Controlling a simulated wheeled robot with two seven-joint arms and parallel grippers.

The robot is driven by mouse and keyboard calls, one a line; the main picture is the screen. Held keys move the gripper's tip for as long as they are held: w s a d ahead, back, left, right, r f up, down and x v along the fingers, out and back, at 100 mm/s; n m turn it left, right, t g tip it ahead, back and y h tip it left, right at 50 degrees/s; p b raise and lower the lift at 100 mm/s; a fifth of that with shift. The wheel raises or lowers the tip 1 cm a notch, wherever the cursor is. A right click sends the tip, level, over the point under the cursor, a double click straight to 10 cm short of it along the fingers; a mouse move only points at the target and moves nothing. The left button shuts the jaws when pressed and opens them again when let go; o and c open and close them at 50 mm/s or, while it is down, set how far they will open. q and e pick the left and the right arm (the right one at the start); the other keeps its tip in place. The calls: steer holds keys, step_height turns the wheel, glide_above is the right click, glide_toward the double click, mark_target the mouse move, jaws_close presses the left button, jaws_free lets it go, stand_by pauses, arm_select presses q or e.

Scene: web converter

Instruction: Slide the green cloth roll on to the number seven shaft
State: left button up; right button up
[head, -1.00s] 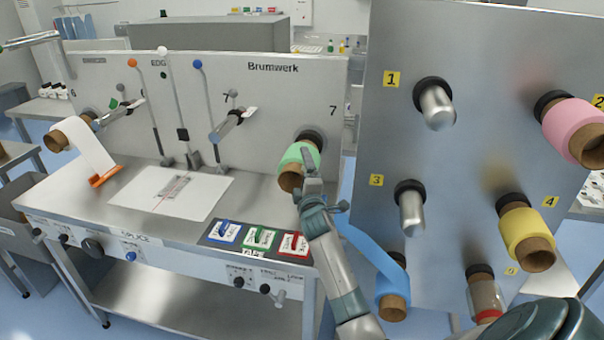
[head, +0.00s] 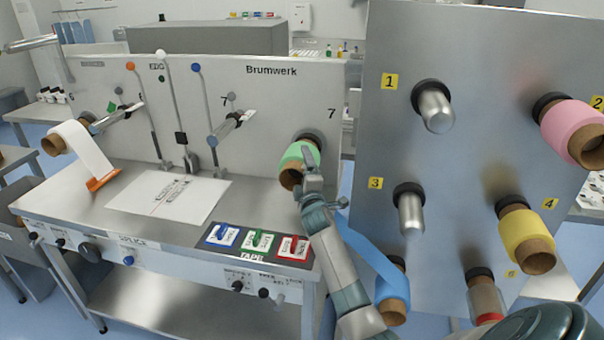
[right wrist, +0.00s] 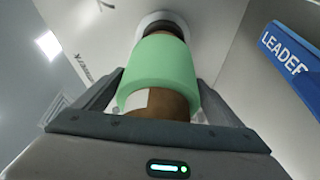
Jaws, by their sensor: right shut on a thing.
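The green cloth roll (head: 297,157), wound on a brown core (head: 290,179), is at the round hub (head: 308,136) under the printed 7 on the upright panel. My right gripper (head: 308,172) is shut on the roll. In the right wrist view the green roll (right wrist: 162,75) lies between the two fingers, and its far end points at the panel. A dark band (right wrist: 163,27) and a pale ring (right wrist: 163,17) show beyond it. The shaft is hidden by the roll, so I cannot tell how far the roll is on it. My left gripper is not in view.
A metal board (head: 460,130) with numbered pegs stands close on the right, holding pink (head: 575,130), yellow (head: 527,232) and blue (head: 390,285) rolls. The bench (head: 80,185) carries a white sheet (head: 168,195) and coloured tape cards (head: 257,241). A lever (head: 206,115) stands left of the hub.

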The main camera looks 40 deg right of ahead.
steer(key=shift+w+d, duration=0.2)
steer(key=shift+d, duration=0.05)
steer(key=o, duration=1.2)
steer(key=shift+s+a, duration=0.1)
steer(key=shift+s, duration=0.1)
steer(key=shift+s+a+f+b, duration=0.15)
steer(key=shift+s+a+b, duration=0.15)
steer(key=shift+s, duration=0.2)
steer(key=b+v, duration=0.3)
steer(key=v, duration=1.3)
